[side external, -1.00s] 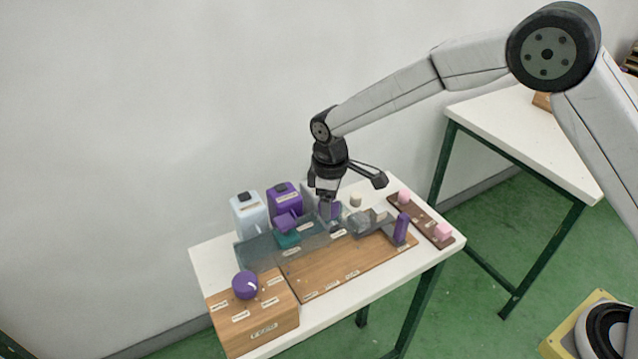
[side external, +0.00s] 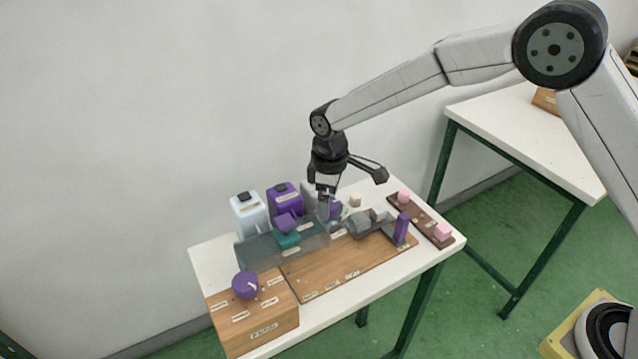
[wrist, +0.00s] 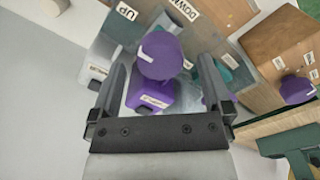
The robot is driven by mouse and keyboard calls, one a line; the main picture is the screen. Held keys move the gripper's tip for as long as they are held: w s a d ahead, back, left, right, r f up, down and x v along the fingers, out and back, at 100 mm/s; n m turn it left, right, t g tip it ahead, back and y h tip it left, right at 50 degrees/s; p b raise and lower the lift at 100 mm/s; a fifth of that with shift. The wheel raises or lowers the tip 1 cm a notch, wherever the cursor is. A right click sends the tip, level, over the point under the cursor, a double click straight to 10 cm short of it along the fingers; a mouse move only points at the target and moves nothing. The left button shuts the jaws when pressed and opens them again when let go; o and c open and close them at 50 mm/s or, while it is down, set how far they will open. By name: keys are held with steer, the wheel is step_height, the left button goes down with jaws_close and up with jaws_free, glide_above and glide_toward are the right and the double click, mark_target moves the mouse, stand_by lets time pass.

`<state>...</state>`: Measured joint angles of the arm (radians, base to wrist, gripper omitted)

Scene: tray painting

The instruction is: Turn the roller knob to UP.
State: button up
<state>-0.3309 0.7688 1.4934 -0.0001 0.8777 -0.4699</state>
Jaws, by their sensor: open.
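The roller knob (wrist: 160,55) is purple with a white mark on its left part in the wrist view. The UP label (wrist: 126,11) and the DOWN label (wrist: 180,10) are above it in that picture. The mark slants toward the upper left, nearer the UP side; its exact setting is hard to tell. My gripper (wrist: 162,66) is open, with one finger on each side of the knob in the picture; contact cannot be made out. In the side view my gripper (side external: 326,207) is low at the back of the board, partly hiding the knob (side external: 336,211).
A purple bottle (side external: 285,201) and a white bottle (side external: 249,215) stand at the back left. A wooden box (side external: 258,317) with another purple knob (side external: 245,285) is at front left. A brown strip (side external: 421,217) with pink blocks lies at right. The wooden board's front (side external: 330,275) is clear.

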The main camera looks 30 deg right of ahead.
mark_target(333, 203)
steer(key=shift+r, duration=3.4)
steer(key=shift+d, duration=0.1)
steer(key=shift+s+d, duration=0.15)
steer(key=shift+d, duration=0.1)
steer(key=s+d+f+m+t, duration=0.1)
steer(key=s+d+m, duration=0.3)
steer(key=s+d, duration=0.4)
steer(key=s+d+f+m+t, duration=0.1)
steer(key=s+d+m, duration=0.4)
steer(key=s, duration=0.8)
steer(key=d+f, duration=0.1)
steer(key=d, duration=0.2)
steer(key=shift+d+t, duration=0.15)
steer(key=shift+t, duration=0.15)
